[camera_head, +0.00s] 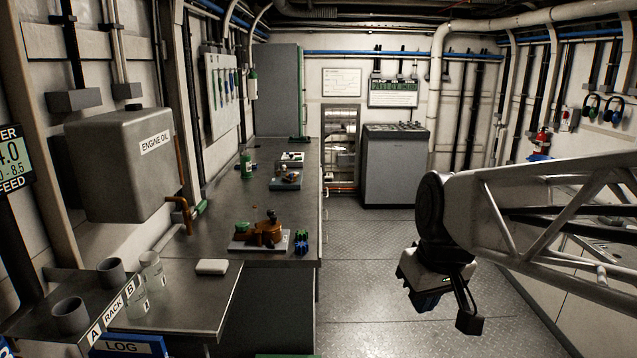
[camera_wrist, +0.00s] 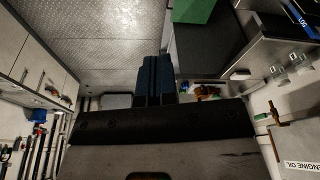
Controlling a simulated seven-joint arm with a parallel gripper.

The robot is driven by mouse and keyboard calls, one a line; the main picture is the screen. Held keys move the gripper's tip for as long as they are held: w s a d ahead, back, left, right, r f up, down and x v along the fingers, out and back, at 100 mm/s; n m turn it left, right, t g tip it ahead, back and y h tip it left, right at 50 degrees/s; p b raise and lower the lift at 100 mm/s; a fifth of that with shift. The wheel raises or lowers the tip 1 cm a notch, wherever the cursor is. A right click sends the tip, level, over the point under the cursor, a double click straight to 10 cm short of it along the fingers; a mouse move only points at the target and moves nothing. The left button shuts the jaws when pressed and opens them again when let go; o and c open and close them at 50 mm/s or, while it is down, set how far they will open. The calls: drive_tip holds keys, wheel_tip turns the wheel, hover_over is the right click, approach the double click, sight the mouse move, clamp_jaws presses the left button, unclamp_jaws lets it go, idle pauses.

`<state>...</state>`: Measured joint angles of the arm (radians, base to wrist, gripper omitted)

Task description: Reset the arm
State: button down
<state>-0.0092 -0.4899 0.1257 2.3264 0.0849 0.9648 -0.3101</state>
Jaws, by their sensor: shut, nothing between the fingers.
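My gripper (camera_head: 424,300) hangs at the end of my arm on the right side of the head view. It is over the open floor, to the right of the workbench and apart from it. Its dark blue fingers (camera_wrist: 154,78) show in the middle of the wrist view, pressed side by side with nothing between them. The gripper is shut and empty. My wrist's dark housing fills the lower middle of the wrist view and hides what lies behind it.
A workbench (camera_head: 235,292) runs along the left, bearing a brown valve assembly (camera_head: 262,234), a green bottle (camera_head: 246,165) and a white block (camera_head: 212,267). A rack (camera_head: 60,290) stands front left below the engine oil tank (camera_head: 120,165). A grey cabinet (camera_head: 395,170) stands behind. The floor (camera_head: 360,280) is clear.

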drive_tip(key=s+d+f+m, duration=0.2)
drive_tip(key=s+f, duration=0.3)
drive_tip(key=s, duration=0.5)
drive_tip(key=shift+s+m+h, duration=0.25)
drive_tip(key=shift+m+h, duration=0.15)
drive_tip(key=shift+m, duration=0.3)
drive_tip(key=c, duration=1.8)
unclamp_jaws()
